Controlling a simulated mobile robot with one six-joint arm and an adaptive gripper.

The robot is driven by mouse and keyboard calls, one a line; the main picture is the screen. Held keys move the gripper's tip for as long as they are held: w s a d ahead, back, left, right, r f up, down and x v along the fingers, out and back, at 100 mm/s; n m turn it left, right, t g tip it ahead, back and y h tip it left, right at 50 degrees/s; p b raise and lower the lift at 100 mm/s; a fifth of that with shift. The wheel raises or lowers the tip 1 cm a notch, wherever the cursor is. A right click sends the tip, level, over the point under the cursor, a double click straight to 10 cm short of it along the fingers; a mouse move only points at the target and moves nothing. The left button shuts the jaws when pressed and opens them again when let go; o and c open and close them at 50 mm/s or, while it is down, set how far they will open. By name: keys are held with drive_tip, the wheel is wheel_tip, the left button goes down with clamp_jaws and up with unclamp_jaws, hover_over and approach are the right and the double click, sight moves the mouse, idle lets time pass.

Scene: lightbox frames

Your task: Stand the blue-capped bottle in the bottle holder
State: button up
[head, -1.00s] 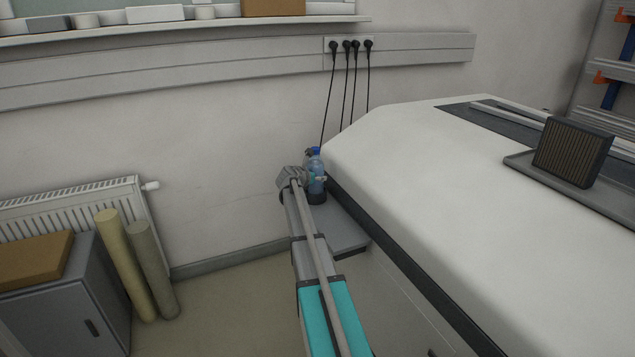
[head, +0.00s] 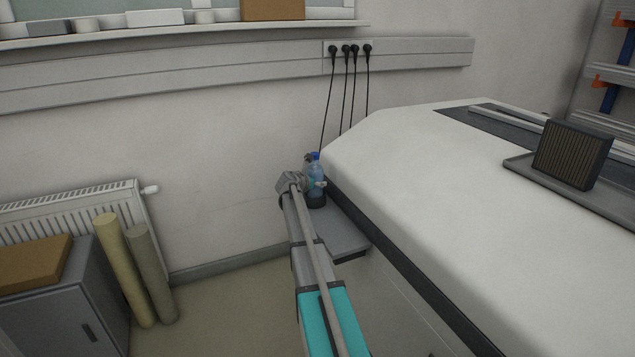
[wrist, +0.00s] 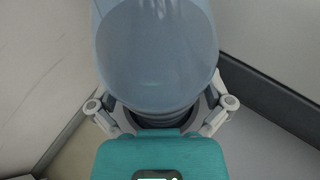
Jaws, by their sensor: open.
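The clear blue bottle (head: 315,173) with its blue cap stands upright at the end of my arm, beside the white bench. In the wrist view the bottle (wrist: 155,50) fills the upper middle, and its cap is out of frame. Its lower end is inside the dark round ring of the bottle holder (head: 316,202), seen below it. Whether its base touches the holder floor is hidden. My gripper (wrist: 160,110) is open, with one finger on each side of the bottle's lower part. In the head view my wrist partly covers the bottle's left side.
The holder stands on a small grey shelf (head: 340,240) against the white bench (head: 430,180). The wall and hanging black cables (head: 345,100) are close behind. A radiator, a grey cabinet (head: 65,290) and two rolls (head: 125,265) stand at the left.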

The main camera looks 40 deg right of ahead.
drive_tip(key=shift+r, duration=0.1)
drive_tip(key=shift+s+a+r, duration=0.1)
drive_tip(key=shift+a, duration=0.05)
drive_tip(key=p+v, duration=0.5)
drive_tip(key=v, duration=0.6)
drive_tip(key=shift+a, duration=0.25)
drive_tip(key=shift+s+r, duration=0.1)
drive_tip(key=s+a+f+m+g+y, duration=0.1)
drive_tip(key=s+a+f+m+y, duration=0.2)
drive_tip(key=s+a+m, duration=0.4)
drive_tip(key=s+a+f+m+g+y, duration=0.2)
drive_tip(key=s+a+m, duration=0.6)
drive_tip(key=a, duration=1.2)
drive_tip(key=s+a+f+m+g+y, duration=0.2)
drive_tip(key=s+a+f+m+y, duration=0.4)
drive_tip(key=s+a, duration=0.5)
drive_tip(key=a+m+y, duration=0.1)
drive_tip(key=a, duration=0.1)
drive_tip(key=shift+s+a+f+y, duration=0.25)
drive_tip(key=shift+a+y, duration=0.05)
drive_tip(key=shift+a, duration=0.05)
